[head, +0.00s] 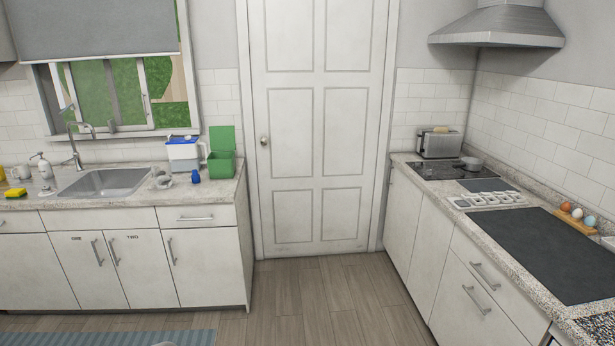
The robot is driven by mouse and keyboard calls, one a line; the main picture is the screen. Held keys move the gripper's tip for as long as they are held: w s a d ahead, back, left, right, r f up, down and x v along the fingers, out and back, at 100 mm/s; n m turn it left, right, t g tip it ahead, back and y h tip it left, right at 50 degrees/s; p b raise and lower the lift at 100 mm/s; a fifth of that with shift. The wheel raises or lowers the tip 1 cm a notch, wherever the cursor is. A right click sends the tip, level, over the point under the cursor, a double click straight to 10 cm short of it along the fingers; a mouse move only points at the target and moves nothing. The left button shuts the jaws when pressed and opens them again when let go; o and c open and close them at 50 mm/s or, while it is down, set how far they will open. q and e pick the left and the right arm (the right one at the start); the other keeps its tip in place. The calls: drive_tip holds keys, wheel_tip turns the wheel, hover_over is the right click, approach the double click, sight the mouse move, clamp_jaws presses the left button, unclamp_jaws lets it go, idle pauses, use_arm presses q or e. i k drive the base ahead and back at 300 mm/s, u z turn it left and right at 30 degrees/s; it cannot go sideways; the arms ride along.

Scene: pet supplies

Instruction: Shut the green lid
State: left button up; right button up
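A green box (221,168) stands on the left counter near its right end, in the head view. Its green lid (222,138) stands open, raised upright at the back of the box. The inside of the box is too small to make out. Neither of my grippers is in view.
A white and blue container (183,153) stands just left of the box. A small blue item (195,176) is in front of it, near a clear glass-like item (163,181). A sink (110,182) lies further left. The wooden floor (310,295) before the door (322,130) is clear.

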sight(222, 137)
drive_tip(key=u, duration=0.1)
drive_tip(key=i, duration=2.05)
drive_tip(key=u, duration=0.25)
drive_tip(key=i, duration=2)
drive_tip(key=u, duration=0.1)
